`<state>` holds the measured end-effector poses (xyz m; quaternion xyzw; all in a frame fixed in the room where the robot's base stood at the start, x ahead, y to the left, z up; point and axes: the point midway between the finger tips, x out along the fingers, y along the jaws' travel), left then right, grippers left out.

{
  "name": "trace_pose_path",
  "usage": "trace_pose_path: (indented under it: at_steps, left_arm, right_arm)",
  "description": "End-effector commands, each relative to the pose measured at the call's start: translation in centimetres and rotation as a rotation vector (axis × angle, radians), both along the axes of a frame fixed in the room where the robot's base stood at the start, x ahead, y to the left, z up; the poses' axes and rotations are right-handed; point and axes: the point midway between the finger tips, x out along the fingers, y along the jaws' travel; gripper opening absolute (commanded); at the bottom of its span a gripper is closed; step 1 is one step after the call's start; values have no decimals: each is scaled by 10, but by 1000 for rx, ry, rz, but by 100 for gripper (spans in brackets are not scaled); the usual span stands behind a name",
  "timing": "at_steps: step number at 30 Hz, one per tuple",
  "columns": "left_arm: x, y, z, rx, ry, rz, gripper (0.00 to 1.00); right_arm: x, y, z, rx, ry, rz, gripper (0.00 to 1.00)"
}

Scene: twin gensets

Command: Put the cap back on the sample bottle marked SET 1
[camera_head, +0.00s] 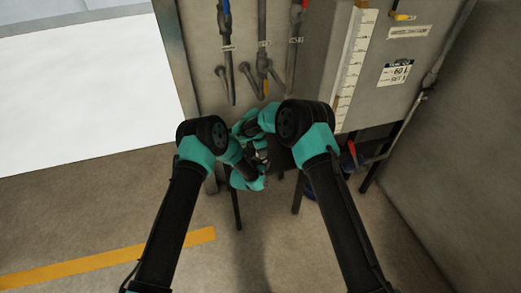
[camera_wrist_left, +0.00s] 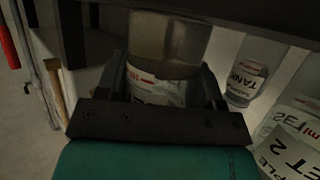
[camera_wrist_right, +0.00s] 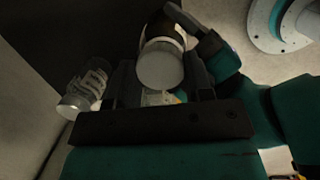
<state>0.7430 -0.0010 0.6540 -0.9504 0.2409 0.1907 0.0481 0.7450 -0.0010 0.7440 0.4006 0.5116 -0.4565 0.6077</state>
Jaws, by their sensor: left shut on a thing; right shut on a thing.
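In the left wrist view my left gripper (camera_wrist_left: 163,80) is shut on a clear bottle (camera_wrist_left: 168,38) with a white label carrying red print. The set number on this label cannot be read. In the right wrist view my right gripper (camera_wrist_right: 163,78) is shut on a pale round-ended thing (camera_wrist_right: 161,66); whether it is a cap or a bottle end I cannot tell. Part of the left gripper shows close beside it there. In the head view both grippers (camera_head: 258,155) are close together below the pipes, and the arms hide what they hold.
In the left wrist view a bottle marked TANK (camera_wrist_left: 243,82) and a bottle marked SET 2 (camera_wrist_left: 297,150) stand at the right. A clear bottle (camera_wrist_right: 84,92) is left of my right gripper. A cabinet (camera_head: 395,50) and pipes (camera_head: 227,60) stand behind.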

Motion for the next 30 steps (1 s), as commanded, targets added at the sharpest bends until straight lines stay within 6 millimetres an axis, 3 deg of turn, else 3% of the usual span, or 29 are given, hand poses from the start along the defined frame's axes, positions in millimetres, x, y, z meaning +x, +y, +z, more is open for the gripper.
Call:
trace_pose_path:
  at_steps: [1,30]
  left_arm:
    - [5,-2,9,-4,-17,-1,19]
    - [7,0,8,-4,-18,3,19]
  right_arm:
    - [-6,0,-10,-3,17,0,22]
    - [-9,4,-5,-6,21,-1,22]
